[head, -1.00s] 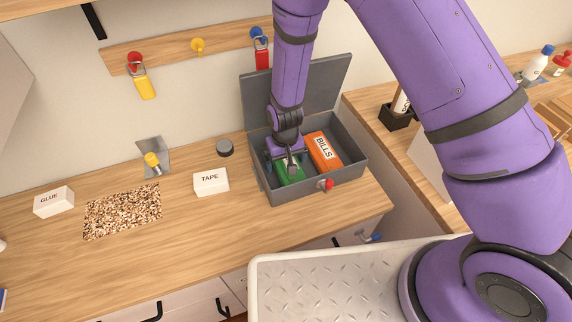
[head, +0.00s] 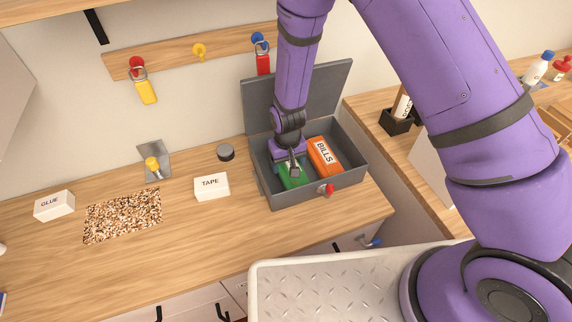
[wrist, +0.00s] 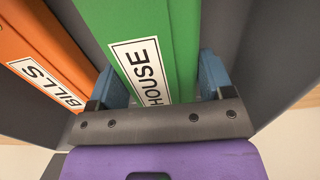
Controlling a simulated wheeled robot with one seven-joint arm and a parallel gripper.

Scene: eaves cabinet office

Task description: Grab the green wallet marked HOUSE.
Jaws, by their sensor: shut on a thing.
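The green wallet (wrist: 165,45) carries a white label reading HOUSE in the wrist view. In the head view the green wallet (head: 296,181) is inside the open grey box (head: 349,180), partly hidden by my gripper. My gripper (wrist: 158,85) has its blue fingers on either side of the green wallet and is shut on it. In the head view my gripper (head: 292,168) points down into the box's left part. An orange wallet marked BILLS (head: 324,157) lies beside it on the right and also shows in the wrist view (wrist: 40,60).
The box lid (head: 330,90) stands open at the back. A red knob (head: 328,190) is on the box front. A TAPE box (head: 211,187), a dark round puck (head: 226,152) and a speckled mat (head: 122,215) lie to the left on the wooden counter (head: 190,245).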

